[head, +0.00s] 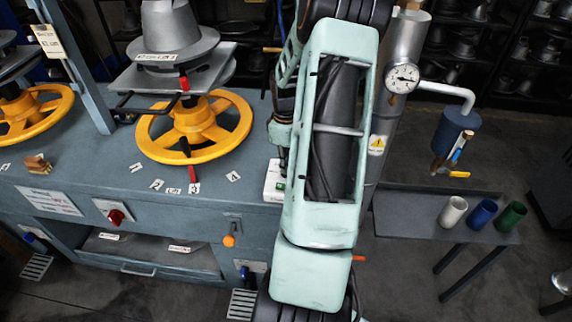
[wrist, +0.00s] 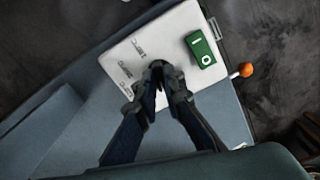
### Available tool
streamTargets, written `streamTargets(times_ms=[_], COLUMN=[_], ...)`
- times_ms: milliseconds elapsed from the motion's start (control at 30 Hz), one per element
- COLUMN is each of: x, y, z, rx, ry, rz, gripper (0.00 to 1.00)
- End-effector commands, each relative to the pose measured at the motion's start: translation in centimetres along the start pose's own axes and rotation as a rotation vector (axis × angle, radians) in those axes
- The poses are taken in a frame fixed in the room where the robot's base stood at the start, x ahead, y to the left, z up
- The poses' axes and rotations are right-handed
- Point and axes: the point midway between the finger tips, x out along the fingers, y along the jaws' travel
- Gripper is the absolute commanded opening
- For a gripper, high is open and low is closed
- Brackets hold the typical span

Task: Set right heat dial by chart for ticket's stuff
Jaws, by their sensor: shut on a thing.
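In the wrist view my gripper (wrist: 161,78) points down at a white control box (wrist: 180,25). Its fingers are closed around a small dark knob (wrist: 157,65) on the box, apparently the heat dial. The fingers cover most of it, and its pointer and setting cannot be read. The white box also shows in the head view (head: 272,190), largely behind my arm. A ticket (head: 48,41) hangs on the blue post at upper left. A printed card (head: 49,201), possibly the chart, is on the bench front; its text is unreadable.
A green switch (wrist: 201,48) is on the box, right of my fingers. An orange-tipped lever (head: 229,240) sticks out from the bench front. A yellow handwheel (head: 194,127) stands under the grey hat form (head: 172,40). Numbered tags lie on the bench. Three cups stand on a right-hand shelf.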

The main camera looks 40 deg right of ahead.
Motion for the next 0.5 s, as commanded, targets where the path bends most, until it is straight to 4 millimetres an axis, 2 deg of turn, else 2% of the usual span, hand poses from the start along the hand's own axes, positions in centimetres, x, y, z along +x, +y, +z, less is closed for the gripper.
streamTargets(times_ms=[500], x=[0.10], y=[0.04], z=[-0.11], rx=[0.453], ry=[0.001], rz=[0.003], gripper=[0.00])
